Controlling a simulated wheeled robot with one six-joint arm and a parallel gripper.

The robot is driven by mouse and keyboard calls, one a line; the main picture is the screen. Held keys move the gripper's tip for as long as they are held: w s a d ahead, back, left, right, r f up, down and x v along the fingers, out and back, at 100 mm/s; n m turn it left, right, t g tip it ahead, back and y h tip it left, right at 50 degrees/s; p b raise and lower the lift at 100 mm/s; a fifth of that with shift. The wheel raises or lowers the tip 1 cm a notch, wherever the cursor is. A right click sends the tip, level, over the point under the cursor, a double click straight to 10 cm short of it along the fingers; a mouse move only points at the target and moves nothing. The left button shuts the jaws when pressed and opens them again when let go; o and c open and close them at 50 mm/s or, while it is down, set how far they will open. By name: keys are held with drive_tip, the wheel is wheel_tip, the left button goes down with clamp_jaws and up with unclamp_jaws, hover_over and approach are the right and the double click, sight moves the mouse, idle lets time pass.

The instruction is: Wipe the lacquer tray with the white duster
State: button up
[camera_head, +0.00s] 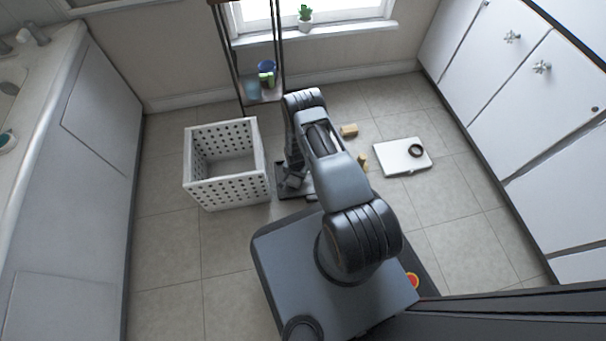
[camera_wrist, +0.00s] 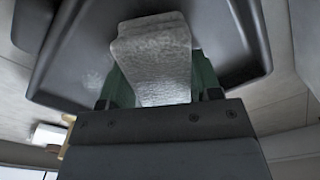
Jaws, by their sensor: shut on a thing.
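The lacquer tray (camera_wrist: 80,50) is dark with a raised rim and fills the upper part of the wrist view. A faint pale smudge shows on its surface, left of the duster. The white duster (camera_wrist: 155,60) is a pale, textured block in front of the tray. My gripper (camera_wrist: 155,88) is shut on the duster, its green fingers on either side. I cannot tell whether the duster touches the tray. In the head view the tray (camera_head: 282,188) lies on the floor beside the basket, partly hidden by my arm, and the duster is hidden.
A white perforated basket (camera_head: 224,192) stands left of the tray. A dark shelf rack (camera_head: 263,95) stands behind. Wooden blocks (camera_head: 349,130) and a white flat board (camera_head: 390,160) with a black ring (camera_head: 416,150) lie to the right.

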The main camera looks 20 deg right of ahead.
sight(309, 179)
drive_tip(key=shift+w+a, duration=0.2)
drive_tip(key=shift+a, duration=0.7)
drive_tip(key=shift+w+a, duration=0.2)
drive_tip(key=shift+a, duration=0.65)
drive_tip(key=shift+w+a, duration=0.2)
drive_tip(key=shift+a, duration=0.7)
drive_tip(key=shift+f, duration=0.9)
drive_tip(key=shift+d, duration=0.1)
drive_tip(key=shift+s+d, duration=0.25)
drive_tip(key=shift+d, duration=0.6)
drive_tip(key=shift+s+d, duration=0.2)
drive_tip(key=shift+d, duration=0.65)
drive_tip(key=shift+s+d, duration=0.25)
drive_tip(key=shift+d, duration=0.6)
drive_tip(key=shift+s+d, duration=0.25)
drive_tip(key=shift+d, duration=0.6)
drive_tip(key=shift+s+d, duration=0.25)
drive_tip(key=shift+d, duration=0.65)
drive_tip(key=shift+s+d, duration=0.25)
drive_tip(key=shift+d, duration=0.6)
drive_tip(key=shift+s+d, duration=0.25)
drive_tip(key=shift+d, duration=0.6)
drive_tip(key=shift+s+d, duration=0.2)
drive_tip(key=shift+d, duration=0.65)
drive_tip(key=shift+s+d, duration=0.25)
drive_tip(key=shift+d, duration=0.6)
